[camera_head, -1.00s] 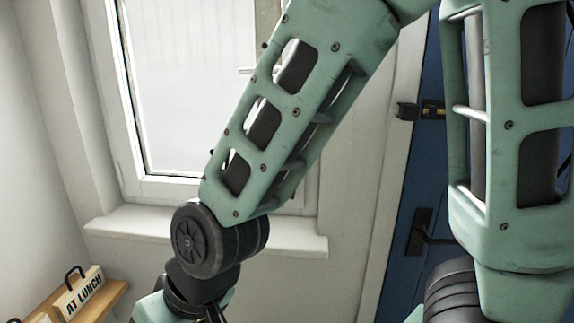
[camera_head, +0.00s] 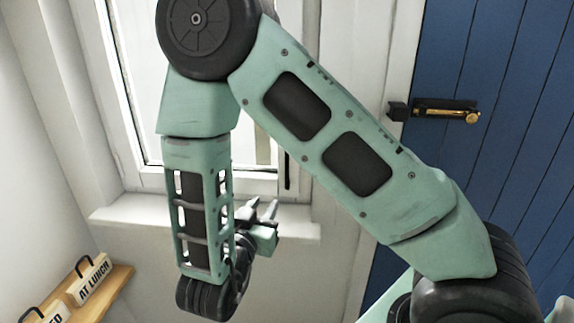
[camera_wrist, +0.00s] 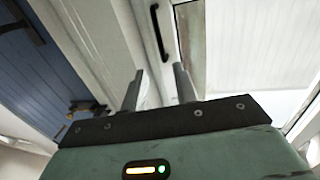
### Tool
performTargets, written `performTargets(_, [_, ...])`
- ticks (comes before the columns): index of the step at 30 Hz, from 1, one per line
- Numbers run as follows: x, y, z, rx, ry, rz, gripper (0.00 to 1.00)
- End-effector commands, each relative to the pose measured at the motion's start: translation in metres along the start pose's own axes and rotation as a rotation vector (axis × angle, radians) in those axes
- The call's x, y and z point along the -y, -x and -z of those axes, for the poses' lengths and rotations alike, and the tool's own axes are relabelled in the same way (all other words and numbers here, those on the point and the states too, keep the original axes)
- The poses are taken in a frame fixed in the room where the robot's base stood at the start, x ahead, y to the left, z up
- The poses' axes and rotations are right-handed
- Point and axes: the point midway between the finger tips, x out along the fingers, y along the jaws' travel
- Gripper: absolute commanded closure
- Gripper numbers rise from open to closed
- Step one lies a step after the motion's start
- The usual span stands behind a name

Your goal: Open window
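The white-framed window (camera_head: 108,105) stands at the left behind my arm, which hides much of it in the head view. Its pale pane also fills the upper right of the wrist view (camera_wrist: 245,45). A dark upright window handle (camera_wrist: 160,32) shows on the white frame in the wrist view, ahead of my fingers and apart from them. My gripper (camera_head: 263,210) is in front of the sill in the head view, fingers pointing up. Its two fingers (camera_wrist: 158,85) stand apart with nothing between them.
The white sill (camera_head: 125,217) juts out below the window. A blue plank door (camera_head: 480,60) with a brass-and-black latch (camera_head: 447,112) is at the right. A wooden shelf (camera_head: 108,292) with an "AT LUNCH" sign (camera_head: 92,280) is at the lower left.

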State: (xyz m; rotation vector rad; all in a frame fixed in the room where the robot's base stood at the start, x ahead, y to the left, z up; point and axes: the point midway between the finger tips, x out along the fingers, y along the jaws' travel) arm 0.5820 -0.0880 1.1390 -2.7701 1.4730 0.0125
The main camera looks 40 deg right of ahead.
Motion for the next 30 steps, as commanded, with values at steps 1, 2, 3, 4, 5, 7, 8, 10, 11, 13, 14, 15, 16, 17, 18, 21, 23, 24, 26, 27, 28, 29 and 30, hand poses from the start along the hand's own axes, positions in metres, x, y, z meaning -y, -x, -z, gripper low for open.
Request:
performTargets(1, [-0.001, -0.002, 0.002, -0.010, 0.004, -0.007, 0.71])
performTargets(2, [-0.002, -0.004, 0.003, -0.013, 0.004, -0.009, 0.71])
performTargets(3, [-0.002, -0.007, 0.003, -0.014, 0.005, -0.009, 0.71])
performTargets(4, [-0.002, -0.011, 0.003, -0.013, 0.005, -0.010, 0.71])
performTargets(5, [-0.002, -0.015, 0.004, -0.013, 0.005, -0.012, 0.71])
performTargets(7, [-0.003, -0.026, 0.004, -0.011, 0.005, -0.012, 0.71])
performTargets(8, [-0.003, -0.032, 0.005, -0.011, 0.004, -0.011, 0.71])
performTargets(10, [-0.003, -0.047, 0.006, -0.011, 0.004, -0.013, 0.71])
performTargets(11, [-0.003, -0.053, 0.006, -0.011, 0.004, -0.011, 0.71])
performTargets(13, [-0.003, -0.068, 0.006, -0.011, 0.003, -0.012, 0.71])
performTargets(14, [-0.002, -0.074, 0.006, -0.011, 0.003, -0.011, 0.71])
performTargets(15, [-0.003, -0.083, 0.006, -0.009, 0.004, -0.011, 0.71])
performTargets(16, [-0.003, -0.089, 0.006, -0.009, 0.004, -0.011, 0.71])
performTargets(17, [-0.003, -0.095, 0.006, -0.009, 0.003, -0.011, 0.71])
performTargets(18, [-0.003, -0.104, 0.007, -0.010, 0.003, -0.011, 0.71])
performTargets(21, [-0.003, -0.124, 0.007, -0.010, 0.003, -0.011, 0.71])
performTargets(23, [-0.003, -0.135, 0.006, -0.009, 0.002, -0.010, 0.71])
performTargets(24, [-0.003, -0.142, 0.006, -0.008, 0.002, -0.010, 0.71])
performTargets(26, [-0.002, -0.151, 0.006, -0.009, 0.001, -0.008, 0.71])
performTargets(27, [-0.003, -0.156, 0.006, -0.009, 0.002, -0.009, 0.71])
performTargets(28, [-0.002, -0.160, 0.005, -0.009, 0.002, -0.007, 0.71])
performTargets(29, [-0.002, -0.163, 0.005, -0.009, 0.002, -0.007, 0.71])
performTargets(30, [-0.002, -0.166, 0.005, -0.009, 0.001, -0.007, 0.71])
